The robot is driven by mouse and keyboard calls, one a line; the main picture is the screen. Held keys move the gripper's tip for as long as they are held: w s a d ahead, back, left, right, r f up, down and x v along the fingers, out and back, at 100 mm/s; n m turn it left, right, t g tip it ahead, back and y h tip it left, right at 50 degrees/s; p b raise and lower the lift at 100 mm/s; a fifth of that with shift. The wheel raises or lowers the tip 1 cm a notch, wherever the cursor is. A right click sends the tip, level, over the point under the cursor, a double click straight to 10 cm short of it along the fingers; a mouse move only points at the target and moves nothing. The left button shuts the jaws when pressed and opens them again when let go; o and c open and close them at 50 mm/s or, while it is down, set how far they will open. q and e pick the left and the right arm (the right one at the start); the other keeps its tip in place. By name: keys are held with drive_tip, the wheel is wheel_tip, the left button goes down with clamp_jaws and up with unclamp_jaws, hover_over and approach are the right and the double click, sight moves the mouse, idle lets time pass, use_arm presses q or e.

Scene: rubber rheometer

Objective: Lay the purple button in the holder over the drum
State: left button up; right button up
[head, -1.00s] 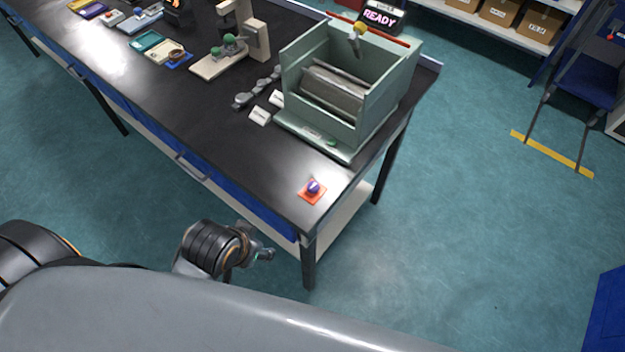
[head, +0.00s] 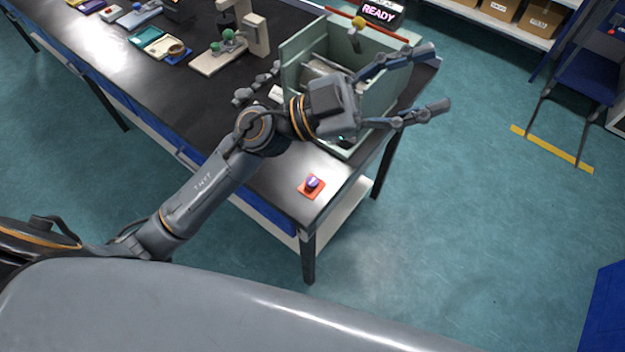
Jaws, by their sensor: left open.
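The purple button (head: 312,182) sits on a small orange-red mat (head: 309,192) near the front corner of the black bench. The pale green machine (head: 292,72) stands behind it, with its drum (head: 318,68) partly hidden by my left arm. The yellow-topped holder (head: 358,22) shows above the drum at the back of the machine; its lower part is hard to make out. My left gripper (head: 440,78) is open and empty, with its fingers spread to the right, in front of the machine's right side in the picture. My right gripper is not in view.
A READY display (head: 381,12) stands behind the machine. A beige stand with green parts (head: 228,45) and several trays are farther left on the bench (head: 130,85). The bench edge runs close to the mat. Open floor lies to the right.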

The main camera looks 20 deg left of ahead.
use_arm(q)
wheel_tip(320, 180, down, 4)
drive_tip(key=s+d+m+g+y, duration=0.2)
drive_tip(key=d+m+g, duration=0.1)
drive_tip(key=g, duration=0.2)
drive_tip(key=n+g+y, duration=0.2)
drive_tip(key=n+y, duration=0.3)
drive_tip(key=y, duration=1.3)
approach(312, 181)
wheel_tip(312, 181, down, 3)
drive_tip(key=shift+s+r+p, duration=0.1)
drive_tip(key=shift+r+p, duration=0.05)
drive_tip(key=shift+p, duration=0.6)
drive_tip(key=shift+d+f, duration=0.2)
drive_tip(key=shift+f, duration=0.05)
drive_tip(key=f+p, duration=0.1)
drive_tip(key=d+f+p, duration=0.1)
drive_tip(key=f, duration=0.1)
drive_tip(key=shift+f, duration=0.8)
drive_tip(key=c, duration=0.9)
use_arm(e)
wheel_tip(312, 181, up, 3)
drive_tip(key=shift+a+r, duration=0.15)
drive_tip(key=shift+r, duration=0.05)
